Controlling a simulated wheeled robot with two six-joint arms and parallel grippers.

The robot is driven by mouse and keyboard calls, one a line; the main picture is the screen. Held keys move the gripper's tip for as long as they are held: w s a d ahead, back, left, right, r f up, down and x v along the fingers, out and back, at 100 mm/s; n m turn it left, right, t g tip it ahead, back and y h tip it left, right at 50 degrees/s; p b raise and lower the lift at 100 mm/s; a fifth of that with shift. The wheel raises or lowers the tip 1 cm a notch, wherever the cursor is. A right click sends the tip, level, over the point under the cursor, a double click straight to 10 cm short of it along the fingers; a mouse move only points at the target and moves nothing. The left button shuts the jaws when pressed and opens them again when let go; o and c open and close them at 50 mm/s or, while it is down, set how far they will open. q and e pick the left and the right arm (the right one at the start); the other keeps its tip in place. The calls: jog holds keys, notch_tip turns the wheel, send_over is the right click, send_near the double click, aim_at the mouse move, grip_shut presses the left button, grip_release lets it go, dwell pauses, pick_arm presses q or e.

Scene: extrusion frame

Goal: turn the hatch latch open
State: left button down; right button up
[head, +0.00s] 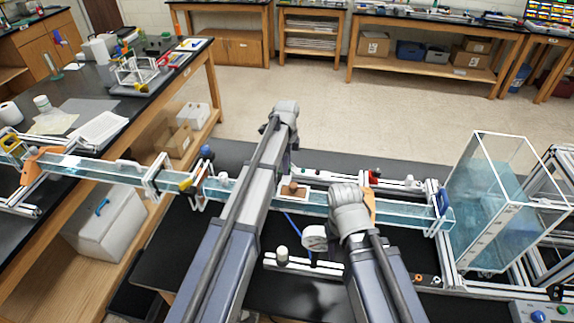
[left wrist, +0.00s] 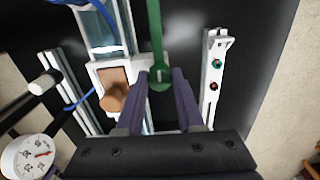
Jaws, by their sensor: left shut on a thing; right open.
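In the left wrist view, the two purple fingers of my left gripper (left wrist: 161,86) are shut on the round end of a green bar (left wrist: 156,38), which seems to be the latch. The bar runs away from the fingers toward the top edge. Just left of the fingers is a tan hatch panel (left wrist: 111,76) in a white frame, with a wooden knob (left wrist: 115,98) on it. In the head view the knob (head: 293,187) shows beside my left arm, which hides that gripper.
A clear water channel (head: 115,172) crosses the head view to a glass tank (head: 500,205) at the right. A round dial gauge (head: 315,238) stands before the channel. A white rail (left wrist: 213,75) with green and red parts lies right of my left fingers.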

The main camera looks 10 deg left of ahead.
pick_arm(q)
jog(key=c, duration=0.5)
grip_release()
jog(key=shift+c, duration=0.2)
jog(key=shift+r, duration=0.15)
notch_tip(320, 180, up, 8)
jog(key=p, duration=0.8)
jog(key=shift+f, duration=0.2)
